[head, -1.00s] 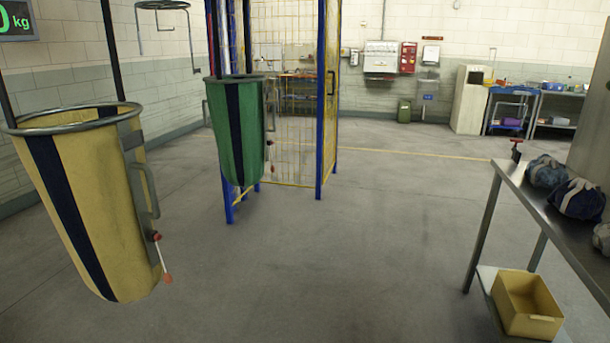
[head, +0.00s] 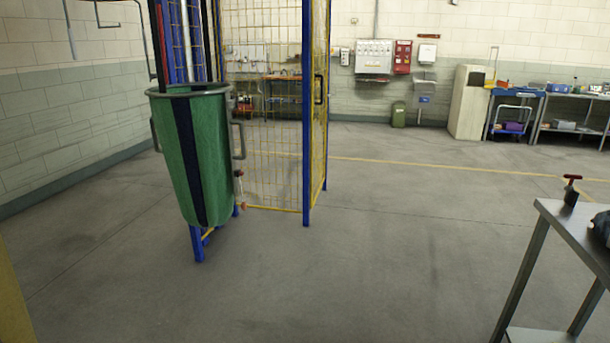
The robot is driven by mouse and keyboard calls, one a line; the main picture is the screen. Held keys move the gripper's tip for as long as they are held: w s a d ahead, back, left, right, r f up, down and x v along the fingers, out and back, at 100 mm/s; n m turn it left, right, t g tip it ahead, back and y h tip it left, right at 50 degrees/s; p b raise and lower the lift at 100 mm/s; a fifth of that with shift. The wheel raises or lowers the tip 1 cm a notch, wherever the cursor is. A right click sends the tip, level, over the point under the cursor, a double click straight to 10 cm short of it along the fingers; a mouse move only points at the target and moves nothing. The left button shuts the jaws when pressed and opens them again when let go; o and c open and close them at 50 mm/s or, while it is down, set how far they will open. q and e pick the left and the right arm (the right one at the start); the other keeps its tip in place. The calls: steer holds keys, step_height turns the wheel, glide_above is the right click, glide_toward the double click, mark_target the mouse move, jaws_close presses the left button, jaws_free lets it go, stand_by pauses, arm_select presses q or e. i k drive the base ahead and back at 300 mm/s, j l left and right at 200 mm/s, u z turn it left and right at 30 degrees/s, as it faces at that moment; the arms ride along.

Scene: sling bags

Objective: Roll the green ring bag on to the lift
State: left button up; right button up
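The green ring bag (head: 194,158) hangs upright from a metal ring, with a dark vertical stripe down its front. It is left of centre in the head view, clear of the floor. A grey handle (head: 239,140) sits on its right side, with a small red-tipped lever (head: 240,190) below. Behind it stands the lift cage (head: 306,115), with blue posts and yellow mesh. The bag hides part of the cage's left side. Neither of my grippers is in view.
A yellow edge (head: 10,305), likely the yellow bag, shows at the lower left. A metal table (head: 575,228) with a red-topped clamp (head: 571,190) stands at the right. The floor (head: 370,260) between is clear. A cabinet (head: 468,102) and benches line the back wall.

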mark_target(193, 123)
steer(key=i, duration=1.65)
